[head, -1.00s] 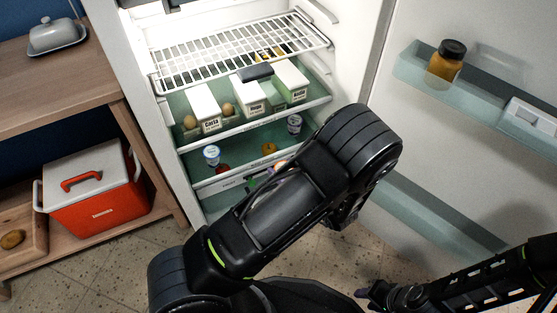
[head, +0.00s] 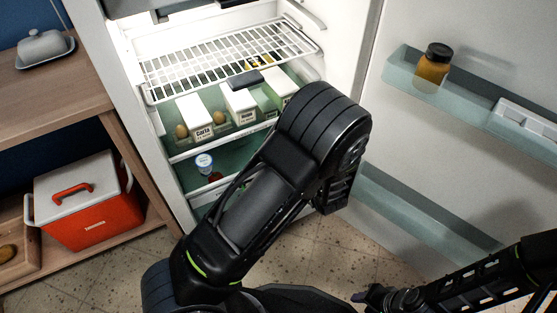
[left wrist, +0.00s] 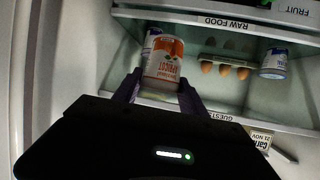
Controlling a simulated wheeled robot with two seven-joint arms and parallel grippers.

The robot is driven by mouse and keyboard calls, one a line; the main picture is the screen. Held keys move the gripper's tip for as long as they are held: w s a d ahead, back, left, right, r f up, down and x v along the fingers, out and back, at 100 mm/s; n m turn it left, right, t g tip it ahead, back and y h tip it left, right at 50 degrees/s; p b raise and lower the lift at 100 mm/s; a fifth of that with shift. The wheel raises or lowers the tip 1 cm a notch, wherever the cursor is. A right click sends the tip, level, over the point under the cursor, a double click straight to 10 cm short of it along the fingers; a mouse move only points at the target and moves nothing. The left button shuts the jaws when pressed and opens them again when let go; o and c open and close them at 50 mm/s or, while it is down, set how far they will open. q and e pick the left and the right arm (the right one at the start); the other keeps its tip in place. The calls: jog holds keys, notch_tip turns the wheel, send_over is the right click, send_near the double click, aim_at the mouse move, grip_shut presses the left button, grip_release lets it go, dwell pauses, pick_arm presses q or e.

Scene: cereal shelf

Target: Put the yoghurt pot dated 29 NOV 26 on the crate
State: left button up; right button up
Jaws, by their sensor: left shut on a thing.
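My left gripper (left wrist: 158,92) is shut on a pot with an orange and white apricot label (left wrist: 163,62), seen in the left wrist view. No date is readable on it. Another pot (left wrist: 151,40) is partly hidden behind it. A white and blue pot (left wrist: 273,62) stands apart to the right, beside several eggs. In the head view my left arm hides its gripper and the held pot. A blue-lidded pot (head: 204,162) is on the lower fridge shelf. My right gripper (head: 366,296) is low at the right, its jaws too small to judge. I cannot tell which thing is the crate.
A red cool box with a white lid (head: 93,218) sits under the wooden counter (head: 60,105), beside a wooden box (head: 24,262) at the left edge. Cartons (head: 240,104) fill the shelf above. The open fridge door (head: 400,170) stands on the right.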

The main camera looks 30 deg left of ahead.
pick_arm(q)
jog(key=w+d+r+m+t+h, duration=0.2)
jog(key=r+m+h, duration=0.2)
jog(key=r, duration=0.2)
jog(key=w+d+r+m+t+h, duration=0.2)
jog(key=r+m+h, duration=0.2)
jog(key=r, duration=0.3)
jog(key=shift+w+d+r+m+h, duration=0.2)
jog(key=shift+w+d+m+h, duration=0.15)
jog(key=shift+h, duration=0.35)
jog(key=shift+d, duration=0.1)
